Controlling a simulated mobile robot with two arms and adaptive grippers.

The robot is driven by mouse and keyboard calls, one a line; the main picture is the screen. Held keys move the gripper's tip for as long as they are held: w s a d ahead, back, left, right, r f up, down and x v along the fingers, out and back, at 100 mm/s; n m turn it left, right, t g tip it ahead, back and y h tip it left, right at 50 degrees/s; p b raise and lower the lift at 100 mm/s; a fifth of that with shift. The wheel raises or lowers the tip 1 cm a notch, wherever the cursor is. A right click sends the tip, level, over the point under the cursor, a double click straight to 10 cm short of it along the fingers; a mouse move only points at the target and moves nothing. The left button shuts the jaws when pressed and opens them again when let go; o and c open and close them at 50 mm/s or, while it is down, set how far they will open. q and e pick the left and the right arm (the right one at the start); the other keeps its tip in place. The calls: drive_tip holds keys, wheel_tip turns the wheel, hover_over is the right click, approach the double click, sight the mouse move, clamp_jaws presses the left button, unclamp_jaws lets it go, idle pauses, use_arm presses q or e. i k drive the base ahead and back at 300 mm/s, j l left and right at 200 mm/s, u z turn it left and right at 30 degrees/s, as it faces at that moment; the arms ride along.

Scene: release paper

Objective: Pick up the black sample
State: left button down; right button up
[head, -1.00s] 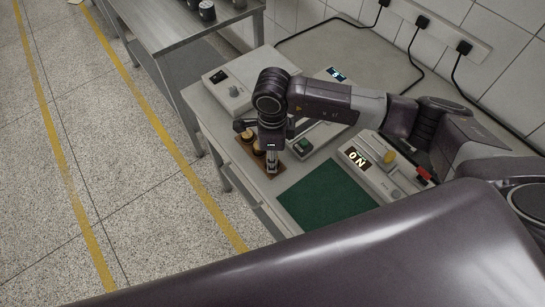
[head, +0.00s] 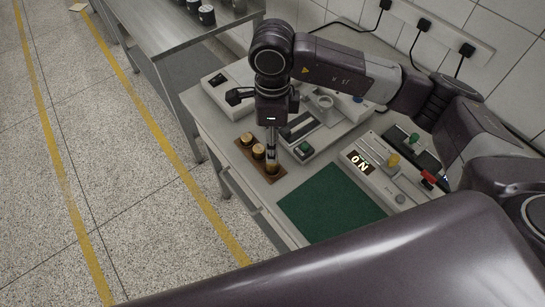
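A small brown wooden rack (head: 243,150) on the bench holds short round pieces with tan tops and dark sides. The far piece (head: 246,139) and the middle piece (head: 258,152) stand clear of my gripper. The near piece (head: 273,169) is partly covered by my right gripper (head: 271,160), which points straight down with its tips at or just above it. Whether the tips touch or grip it is too small to tell. I cannot make out which piece is the black sample. My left gripper is not in view.
A green mat (head: 330,203) lies bare on the near bench. A grey device with a green button (head: 304,149) is right of the rack. A white box (head: 221,92) stands behind.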

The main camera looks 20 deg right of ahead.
sight(297, 128)
drive_tip(key=k+j, duration=0.3)
drive_tip(key=k, duration=0.15)
drive_tip(key=k+j, duration=0.35)
drive_tip(key=k, duration=0.1)
